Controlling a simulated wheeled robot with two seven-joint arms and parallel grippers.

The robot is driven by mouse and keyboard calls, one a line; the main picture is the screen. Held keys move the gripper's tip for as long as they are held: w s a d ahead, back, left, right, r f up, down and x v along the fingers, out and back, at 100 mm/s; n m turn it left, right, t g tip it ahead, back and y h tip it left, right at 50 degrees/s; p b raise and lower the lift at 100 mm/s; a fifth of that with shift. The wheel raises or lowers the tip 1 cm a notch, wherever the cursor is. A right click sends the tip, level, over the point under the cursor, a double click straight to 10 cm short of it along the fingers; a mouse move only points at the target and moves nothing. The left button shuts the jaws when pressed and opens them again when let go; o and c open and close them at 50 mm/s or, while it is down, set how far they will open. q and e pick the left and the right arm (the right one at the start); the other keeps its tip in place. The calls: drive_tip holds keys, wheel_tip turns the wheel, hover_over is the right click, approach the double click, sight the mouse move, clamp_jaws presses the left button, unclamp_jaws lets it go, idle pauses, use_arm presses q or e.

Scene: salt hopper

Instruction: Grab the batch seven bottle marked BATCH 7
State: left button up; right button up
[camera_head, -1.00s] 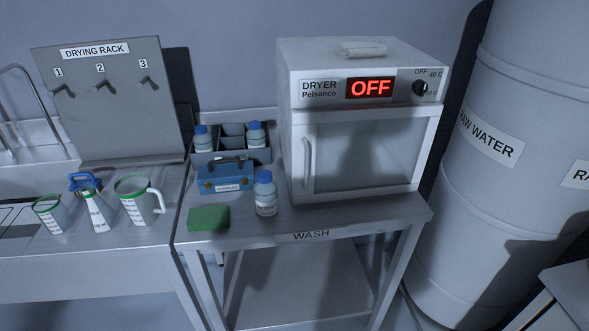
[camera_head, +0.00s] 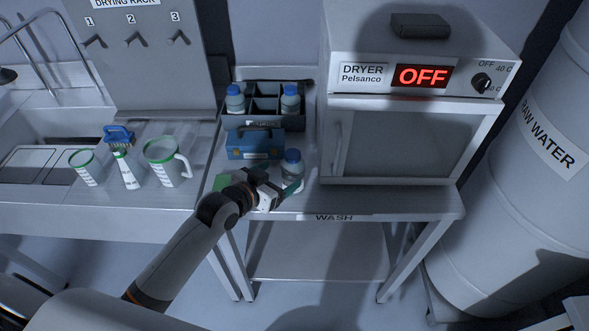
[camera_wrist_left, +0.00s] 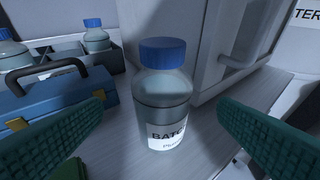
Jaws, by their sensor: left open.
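My left gripper (camera_head: 284,191) is open at the near side of the bottle. In the left wrist view its two green fingers stand apart at left and right of the bottle, with gaps on both sides. My right gripper is not in view.
A blue case (camera_head: 255,143) stands left of the bottle, before a grey caddy (camera_head: 262,122) with two more blue-capped bottles. The dryer (camera_head: 400,140) is close on the right. A green block (camera_head: 222,181) lies partly behind my arm. Measuring jugs stand further left.

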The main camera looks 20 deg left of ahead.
sight(286, 170)
use_arm(q)
drive_tip(key=shift+w+d+f, duration=0.2)
drive_tip(key=shift+w, duration=0.35)
drive_tip(key=shift+w+d+p, duration=0.1)
drive_tip(key=shift+w+p, duration=0.25)
drive_tip(key=x, duration=0.2)
drive_tip(key=p+x, duration=0.1)
drive_tip(key=shift+w+d+r, duration=0.2)
drive_tip(key=shift+w, duration=0.05)
drive_tip(key=shift+w+d+f, duration=0.15)
drive_tip(key=shift+w+f, duration=0.15)
drive_tip(key=shift+w, duration=0.15)
drive_tip(key=shift+r, duration=0.1)
drive_tip(key=c, duration=1.2)
